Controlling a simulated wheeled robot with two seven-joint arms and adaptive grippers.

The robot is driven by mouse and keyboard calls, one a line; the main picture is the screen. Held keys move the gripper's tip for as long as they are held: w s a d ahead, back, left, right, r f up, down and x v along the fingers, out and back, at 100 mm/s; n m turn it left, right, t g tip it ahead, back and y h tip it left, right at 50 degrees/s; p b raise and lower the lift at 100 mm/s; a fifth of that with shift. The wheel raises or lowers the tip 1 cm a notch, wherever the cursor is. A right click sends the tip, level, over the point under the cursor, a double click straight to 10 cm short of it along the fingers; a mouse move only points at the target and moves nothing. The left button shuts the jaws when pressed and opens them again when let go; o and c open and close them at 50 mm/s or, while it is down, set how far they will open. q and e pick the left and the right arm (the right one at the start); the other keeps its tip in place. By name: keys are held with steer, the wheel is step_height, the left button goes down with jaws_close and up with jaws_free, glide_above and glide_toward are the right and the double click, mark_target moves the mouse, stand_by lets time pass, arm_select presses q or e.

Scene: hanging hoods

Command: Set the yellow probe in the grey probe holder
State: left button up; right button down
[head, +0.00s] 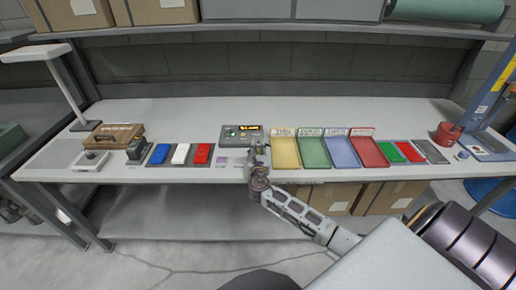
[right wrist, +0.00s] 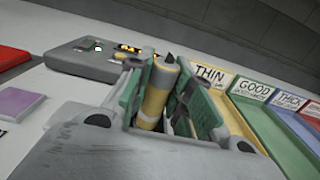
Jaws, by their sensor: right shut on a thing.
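My right gripper (head: 257,152) is over the front middle of the bench, in front of the grey meter box (head: 241,134). In the right wrist view my right gripper (right wrist: 165,95) is shut on the yellow probe (right wrist: 155,97). The probe stands roughly upright between the fingers, with a grey upper part and a dark tip at the top. Its lower end is hidden by the gripper. A small dark grey block (head: 138,150) at the left of the bench may be the probe holder; I cannot tell for sure. My left gripper is not in view.
Yellow (head: 284,151), green, blue and red labelled trays stand right of the gripper. A dark mat with blue, white and red blocks (head: 181,154) lies left. A brown case (head: 113,136) and lamp (head: 62,85) are at far left. The rear bench is mostly clear.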

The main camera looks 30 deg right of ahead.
steer(key=shift+f, duration=0.6)
stand_by(1.3)
steer(key=c, duration=1.2)
jaws_free()
steer(key=shift+s+a, duration=0.1)
steer(key=shift+s, duration=0.05)
steer(key=shift+v, duration=5.85)
